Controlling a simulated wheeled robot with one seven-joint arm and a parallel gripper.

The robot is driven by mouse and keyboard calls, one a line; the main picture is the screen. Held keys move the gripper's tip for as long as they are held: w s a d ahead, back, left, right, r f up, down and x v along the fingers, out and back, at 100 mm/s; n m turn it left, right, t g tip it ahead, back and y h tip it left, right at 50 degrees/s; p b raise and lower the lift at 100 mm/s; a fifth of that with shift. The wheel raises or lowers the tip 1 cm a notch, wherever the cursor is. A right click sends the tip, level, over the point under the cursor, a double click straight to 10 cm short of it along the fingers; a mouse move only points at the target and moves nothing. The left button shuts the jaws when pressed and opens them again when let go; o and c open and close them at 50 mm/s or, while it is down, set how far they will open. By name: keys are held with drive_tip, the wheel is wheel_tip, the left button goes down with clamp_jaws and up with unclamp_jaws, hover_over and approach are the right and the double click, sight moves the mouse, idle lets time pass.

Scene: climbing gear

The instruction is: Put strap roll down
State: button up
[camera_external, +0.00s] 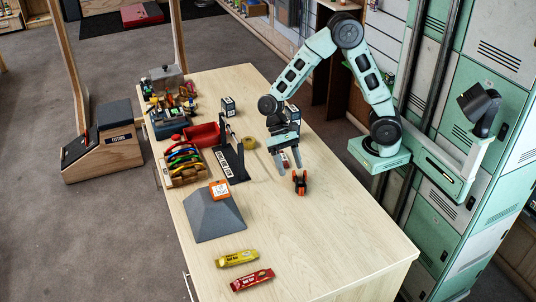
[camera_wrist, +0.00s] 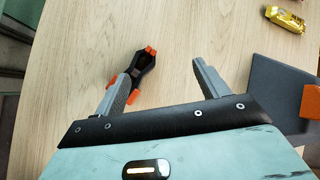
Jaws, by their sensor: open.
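My gripper (camera_external: 289,165) points down over the wooden table with its two fingers apart. In the wrist view the gripper (camera_wrist: 160,74) is open, with nothing held between its fingers. A small yellow roll (camera_external: 249,143), which may be the strap roll, sits on the table left of my gripper, by the black stand; I cannot tell for sure. A black tool with orange ends (camera_external: 300,182) lies on the table just in front of the fingers. The wrist view shows this black and orange tool (camera_wrist: 142,70) beside the left fingertip; contact is unclear.
A grey sloped block (camera_external: 213,217) with an orange box (camera_external: 220,190) stands at left. A yellow bar (camera_external: 237,258) and a red bar (camera_external: 252,279) lie near the front. The black stand (camera_external: 230,160) and a wooden tray (camera_external: 186,173) are left. The table's right front is clear.

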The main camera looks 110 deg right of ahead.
drive_tip(key=s+a+r+n+h, duration=0.1)
drive_tip(key=s+a+n+h, duration=0.6)
drive_tip(key=s+a+n, duration=1.2)
drive_tip(key=shift+s+a+n+t, duration=0.2)
drive_tip(key=shift+s+n+t, duration=0.1)
drive_tip(key=shift+s+n, duration=0.45)
drive_tip(key=shift+s+r+m, duration=0.1)
drive_tip(key=shift+m, duration=0.15)
